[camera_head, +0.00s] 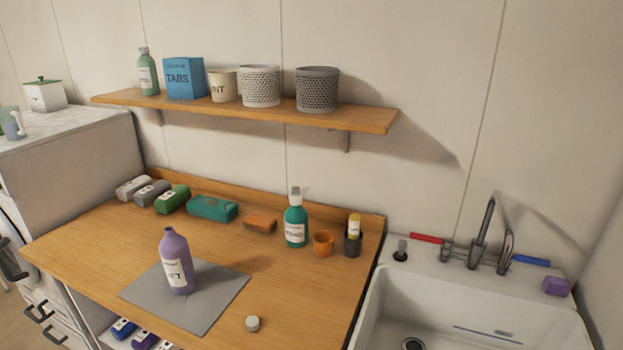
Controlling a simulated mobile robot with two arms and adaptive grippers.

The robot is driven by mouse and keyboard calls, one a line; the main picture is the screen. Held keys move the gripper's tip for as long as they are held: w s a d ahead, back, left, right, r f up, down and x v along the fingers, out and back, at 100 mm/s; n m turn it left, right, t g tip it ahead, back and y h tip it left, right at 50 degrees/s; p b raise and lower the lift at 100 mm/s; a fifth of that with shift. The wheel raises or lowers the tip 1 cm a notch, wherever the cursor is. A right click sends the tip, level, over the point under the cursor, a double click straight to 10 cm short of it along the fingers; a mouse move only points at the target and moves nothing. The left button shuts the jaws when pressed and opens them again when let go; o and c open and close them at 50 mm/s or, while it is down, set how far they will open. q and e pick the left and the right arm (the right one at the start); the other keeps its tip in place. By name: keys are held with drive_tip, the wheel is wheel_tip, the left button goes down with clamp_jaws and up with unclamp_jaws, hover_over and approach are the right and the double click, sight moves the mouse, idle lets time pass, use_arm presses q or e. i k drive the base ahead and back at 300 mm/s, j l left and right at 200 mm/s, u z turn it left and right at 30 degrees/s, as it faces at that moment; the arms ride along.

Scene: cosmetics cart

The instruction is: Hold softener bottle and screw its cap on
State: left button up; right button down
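The purple softener bottle (176,264) stands upright on a grey mat (212,314) on the wooden counter. It has a white label, and its narrow neck shows no cap on top. A small whitish round cap (253,324) lies on the bare wood to the right of the mat, near the counter's front edge. It is apart from the bottle. Neither of my grippers shows in the head view, and nothing is touching the bottle or the cap.
A sink (468,314) lies to the right. A shelf (360,118) hangs above.

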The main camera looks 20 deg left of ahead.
sight(174, 250)
drive_tip(key=j+u, duration=0.15)
drive_tip(key=u, duration=1.2)
